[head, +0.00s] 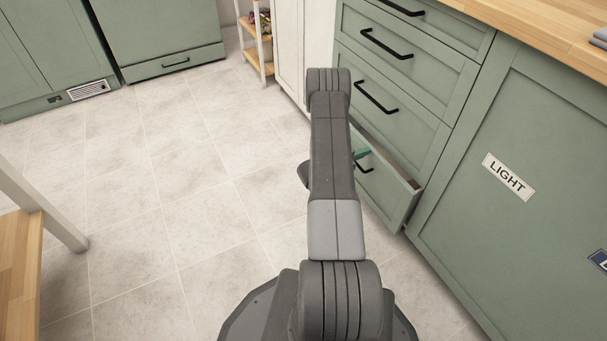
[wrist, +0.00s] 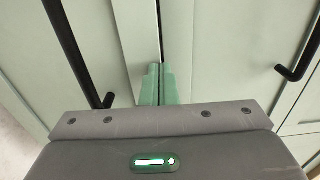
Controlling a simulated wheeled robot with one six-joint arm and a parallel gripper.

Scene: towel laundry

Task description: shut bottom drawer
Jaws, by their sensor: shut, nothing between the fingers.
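The bottom drawer (head: 388,202) is the lowest of a stack of green drawers. It stands partly open, with its top edge and a strip of its inside showing in the head view. Its black handle (head: 366,169) shows just right of my arm. My gripper (head: 361,154) is mostly hidden behind my arm; a green fingertip shows near the drawer's top edge. In the wrist view, my gripper's green fingers (wrist: 159,84) are shut together and empty, close to green panels with a dark gap between them. I cannot tell whether they touch.
Closed drawers with black handles (head: 378,97) sit above the open one. A green cabinet door with a LIGHT label (head: 508,176) is to the right. A wooden table (head: 20,255) stands at the left, and a small shelf (head: 258,45) at the back. The tiled floor (head: 150,190) between is clear.

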